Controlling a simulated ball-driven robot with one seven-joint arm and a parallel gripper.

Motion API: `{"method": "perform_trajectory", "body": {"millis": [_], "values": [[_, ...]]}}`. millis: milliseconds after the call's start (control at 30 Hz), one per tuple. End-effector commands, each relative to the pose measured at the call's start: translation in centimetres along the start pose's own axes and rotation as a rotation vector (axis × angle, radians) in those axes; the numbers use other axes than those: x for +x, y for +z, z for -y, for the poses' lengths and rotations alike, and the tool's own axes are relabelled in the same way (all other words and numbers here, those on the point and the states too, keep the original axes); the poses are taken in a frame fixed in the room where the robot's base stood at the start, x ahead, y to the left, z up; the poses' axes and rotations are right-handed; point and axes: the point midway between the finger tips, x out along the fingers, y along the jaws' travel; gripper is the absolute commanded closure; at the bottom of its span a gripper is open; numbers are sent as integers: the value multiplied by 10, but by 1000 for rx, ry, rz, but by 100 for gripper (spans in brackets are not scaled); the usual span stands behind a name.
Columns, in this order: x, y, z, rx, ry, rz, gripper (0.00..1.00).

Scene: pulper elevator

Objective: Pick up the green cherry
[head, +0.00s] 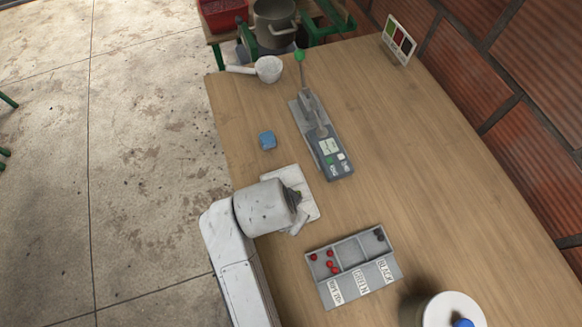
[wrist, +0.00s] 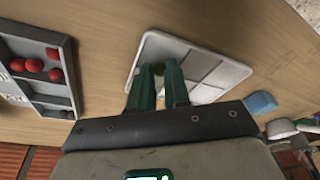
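The green cherry (wrist: 158,69) shows in the wrist view as a small dark green ball at the tips of my gripper (wrist: 158,76), against the pale tray (wrist: 147,47). The two green fingers have a narrow gap between them. I cannot tell whether they press on the cherry or only stand on either side of it. In the head view my gripper (head: 297,197) is low over the pale tray (head: 312,205). My arm hides part of that tray there, and I cannot make out the cherry.
A grey sorting box (head: 341,235) with red and dark cherries stands nearby at the lower right. A blue block (head: 267,140), a device with a green-knobbed lever (head: 324,142) and a white scoop (head: 268,69) lie further back. A white-lidded container (head: 440,311) stands at the bottom right.

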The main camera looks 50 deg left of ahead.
Motion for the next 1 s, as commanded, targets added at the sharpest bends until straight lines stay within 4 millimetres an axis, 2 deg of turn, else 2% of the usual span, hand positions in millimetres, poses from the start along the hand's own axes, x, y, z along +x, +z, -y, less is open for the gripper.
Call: {"method": "perform_trajectory", "body": {"millis": [33,167,833,1000], "values": [[0,0,0,0,0,0,89],[0,0,0,0,0,0,100],[0,0,0,0,0,0,100],[-6,-2,0,1,-1,-1,100]]}}
